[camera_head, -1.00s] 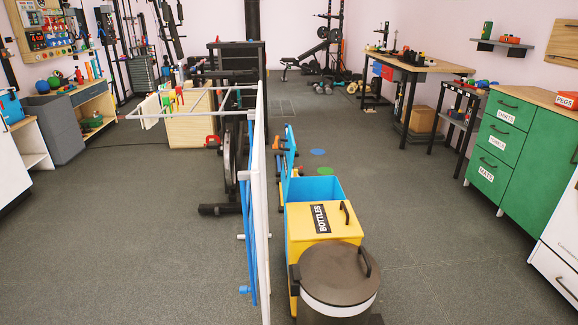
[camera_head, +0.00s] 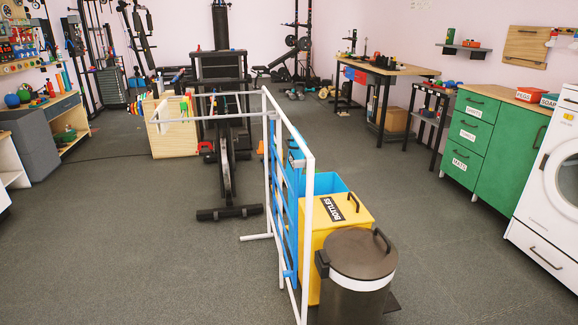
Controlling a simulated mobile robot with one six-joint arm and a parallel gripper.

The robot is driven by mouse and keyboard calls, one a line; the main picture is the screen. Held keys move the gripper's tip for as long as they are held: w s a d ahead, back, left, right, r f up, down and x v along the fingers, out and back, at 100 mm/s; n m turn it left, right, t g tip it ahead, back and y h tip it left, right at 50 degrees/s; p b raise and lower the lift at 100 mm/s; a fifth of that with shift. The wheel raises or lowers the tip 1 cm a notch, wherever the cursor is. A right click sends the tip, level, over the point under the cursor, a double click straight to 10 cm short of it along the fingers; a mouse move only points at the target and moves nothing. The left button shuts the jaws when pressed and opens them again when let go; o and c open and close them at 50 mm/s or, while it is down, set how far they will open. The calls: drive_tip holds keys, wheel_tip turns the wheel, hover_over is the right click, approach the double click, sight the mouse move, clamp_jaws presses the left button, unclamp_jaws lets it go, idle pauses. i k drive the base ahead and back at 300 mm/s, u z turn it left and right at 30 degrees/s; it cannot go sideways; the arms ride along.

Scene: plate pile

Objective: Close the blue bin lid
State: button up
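The blue bin (camera_head: 331,182) stands on the floor behind the yellow bin, near the middle of the view. Its top is open, and I see part of its blue inner wall. Its blue lid (camera_head: 296,158) stands raised, roughly upright, at the bin's left side, with a dark handle on it. The white rack frame partly covers the lid, and the yellow bin hides the bin's lower front. My gripper is not in view.
The yellow bin (camera_head: 342,215) labelled BOTTLES and a dark round bin (camera_head: 361,262) stand shut in front. A white and blue rack (camera_head: 307,220) runs along their left side. A black exercise machine (camera_head: 228,180) stands behind left. Floor (camera_head: 430,235) is clear to the right.

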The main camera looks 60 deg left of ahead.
sight(295, 153)
drive_tip(key=z, duration=0.1)
drive_tip(key=k, duration=0.85)
drive_tip(key=u, duration=1.95)
drive_tip(key=i, duration=0.95)
drive_tip(key=u, duration=0.05)
drive_tip(key=k, duration=0.05)
drive_tip(key=u, duration=0.05)
